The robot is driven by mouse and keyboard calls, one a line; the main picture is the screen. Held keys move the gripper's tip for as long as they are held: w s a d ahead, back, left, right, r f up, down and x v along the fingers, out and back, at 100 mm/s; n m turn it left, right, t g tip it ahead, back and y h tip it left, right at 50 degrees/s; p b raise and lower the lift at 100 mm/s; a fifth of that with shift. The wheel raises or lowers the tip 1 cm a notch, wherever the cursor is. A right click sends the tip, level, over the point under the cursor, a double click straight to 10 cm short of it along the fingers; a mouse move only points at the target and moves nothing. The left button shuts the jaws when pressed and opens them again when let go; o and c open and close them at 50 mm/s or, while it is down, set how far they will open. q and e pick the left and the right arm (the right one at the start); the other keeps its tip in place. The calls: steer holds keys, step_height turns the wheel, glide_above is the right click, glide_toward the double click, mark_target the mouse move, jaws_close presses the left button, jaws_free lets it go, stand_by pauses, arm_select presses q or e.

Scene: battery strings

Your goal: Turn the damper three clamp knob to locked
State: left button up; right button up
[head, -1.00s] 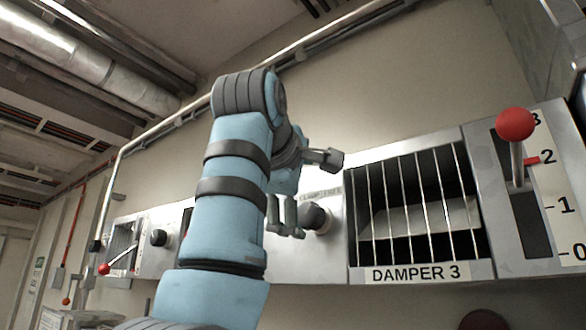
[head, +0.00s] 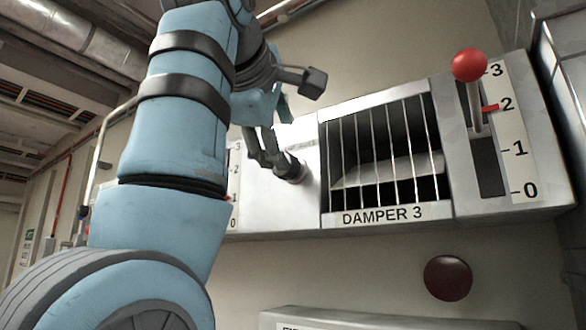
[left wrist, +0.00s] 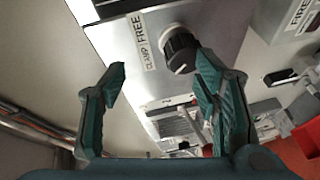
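The damper three clamp knob (head: 297,172) is a dark round knob on the pale panel left of the DAMPER 3 grille, partly hidden by my gripper in the head view. In the left wrist view the knob (left wrist: 180,48) is black with a pale base and a white mark, beside a label (left wrist: 143,42) reading CLAMP and FREE. My left gripper (head: 275,145) is at the panel close to the knob. In the wrist view its fingers (left wrist: 161,70) are spread and empty, with the knob beyond the tips, nearer the right finger. My right gripper is in neither view.
The barred DAMPER 3 window (head: 385,165) is right of the knob. A red-balled lever (head: 470,66) stands beside its 0 to 3 scale, with a red pointer near 2. A dark red disc (head: 448,278) is below. Another scale (head: 235,185) shows left of the knob.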

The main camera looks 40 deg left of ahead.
arm_select(q)
steer(key=s+f+b, duration=0.4)
steer(key=s+b, duration=0.1)
steer(key=s, duration=0.6)
steer(key=shift+s, duration=0.3)
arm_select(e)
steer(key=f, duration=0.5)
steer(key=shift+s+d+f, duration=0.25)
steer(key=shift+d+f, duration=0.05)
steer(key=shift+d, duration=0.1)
arm_select(q)
steer(key=shift+a, duration=0.15)
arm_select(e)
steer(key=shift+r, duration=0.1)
